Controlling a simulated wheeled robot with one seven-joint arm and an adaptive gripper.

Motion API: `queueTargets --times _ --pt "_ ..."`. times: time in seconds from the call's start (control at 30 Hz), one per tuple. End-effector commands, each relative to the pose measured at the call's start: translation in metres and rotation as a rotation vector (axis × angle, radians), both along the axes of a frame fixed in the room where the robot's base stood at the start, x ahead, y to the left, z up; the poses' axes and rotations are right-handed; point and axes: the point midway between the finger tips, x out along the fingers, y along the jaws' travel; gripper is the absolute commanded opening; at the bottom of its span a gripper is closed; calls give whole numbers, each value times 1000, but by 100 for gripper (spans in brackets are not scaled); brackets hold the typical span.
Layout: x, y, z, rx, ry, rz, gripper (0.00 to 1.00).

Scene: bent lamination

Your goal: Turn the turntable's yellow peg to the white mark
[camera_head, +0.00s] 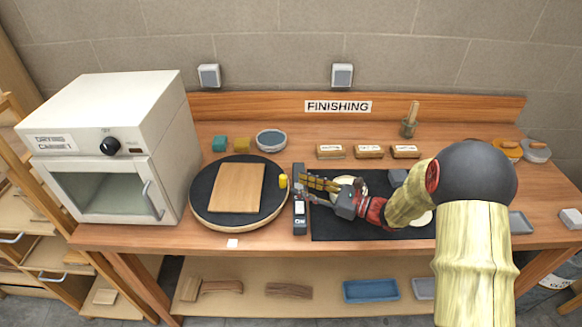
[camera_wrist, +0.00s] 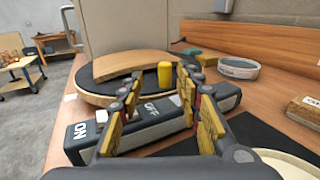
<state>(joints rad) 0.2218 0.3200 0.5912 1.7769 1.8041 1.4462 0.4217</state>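The black round turntable (camera_head: 205,190) stands left of centre on the bench, with a slightly curved wooden board (camera_head: 237,187) on it. Its yellow peg (camera_head: 283,181) is at the right edge of the disc. The turntable rim (camera_wrist: 95,98) shows behind the fingers.
The grey switch box (camera_head: 300,214), marked ON and OFF in the wrist view (camera_wrist: 130,130), lies between my gripper and the turntable. A white drying cabinet (camera_head: 120,150) stands left. A grey bowl (camera_head: 271,140) is behind. A black mat (camera_head: 330,225) lies under my arm.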

Motion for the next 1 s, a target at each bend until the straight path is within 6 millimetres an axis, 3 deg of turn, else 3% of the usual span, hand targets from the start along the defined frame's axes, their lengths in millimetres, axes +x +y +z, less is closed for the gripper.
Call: queueTargets --times 0.17,0.6,1.0 --pt "10 6 -4 19 8 -18 35" --pt "39 58 -4 16 7 -17 35" --pt "42 65 -2 17 8 -17 35"
